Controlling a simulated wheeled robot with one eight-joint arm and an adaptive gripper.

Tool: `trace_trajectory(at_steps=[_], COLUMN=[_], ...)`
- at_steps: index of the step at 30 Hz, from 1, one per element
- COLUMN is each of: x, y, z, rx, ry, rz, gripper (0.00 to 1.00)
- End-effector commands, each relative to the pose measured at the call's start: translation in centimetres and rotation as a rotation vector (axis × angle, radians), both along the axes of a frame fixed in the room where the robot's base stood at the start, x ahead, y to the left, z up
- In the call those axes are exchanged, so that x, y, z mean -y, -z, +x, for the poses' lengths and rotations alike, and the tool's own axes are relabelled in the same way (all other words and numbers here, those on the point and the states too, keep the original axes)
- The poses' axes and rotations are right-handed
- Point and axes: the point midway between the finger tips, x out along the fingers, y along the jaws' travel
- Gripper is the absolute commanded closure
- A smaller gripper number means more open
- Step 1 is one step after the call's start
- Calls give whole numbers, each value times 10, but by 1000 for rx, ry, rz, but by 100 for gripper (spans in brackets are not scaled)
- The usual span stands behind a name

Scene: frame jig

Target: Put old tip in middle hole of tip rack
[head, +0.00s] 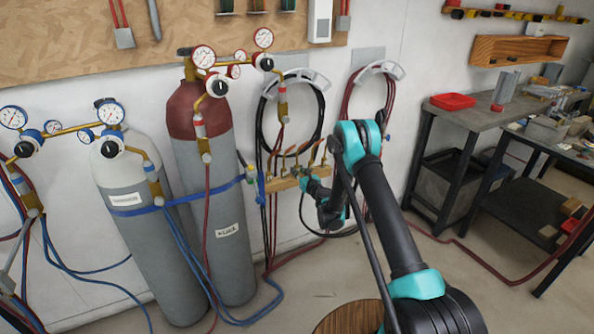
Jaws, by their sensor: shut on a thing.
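The tip rack (282,184) is a small wooden block on the wall between the red cylinder and my arm. Several brass-coloured bent tips stand up from it. My gripper (304,184) is at the front of the rack, towards its right half, and looks small and dark here. It is shut on the old tip, which I cannot clearly separate from the tips in the rack behind it. Whether the held tip is in the middle hole or only in front of it cannot be told.
A tall red-topped grey cylinder (222,200) with gauges stands left of the rack, and a grey-white one (150,235) further left. Coiled hoses (320,110) hang on the wall above the rack. Hoses cross the floor. A workbench (465,115) with a red tray stands at right.

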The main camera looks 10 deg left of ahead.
Motion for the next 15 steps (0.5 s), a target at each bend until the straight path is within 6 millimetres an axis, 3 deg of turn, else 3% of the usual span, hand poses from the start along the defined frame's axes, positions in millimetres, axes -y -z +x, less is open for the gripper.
trace_trajectory(at_steps=[1, 2, 7, 15], x=[0, 0, 0, 0], y=[1, 0, 0, 0], z=[0, 0, 0, 0], rx=[0, 0, 0, 0], ry=[0, 0, 0, 0], rz=[0, 0, 0, 0], gripper=[100, 77, 56, 56])
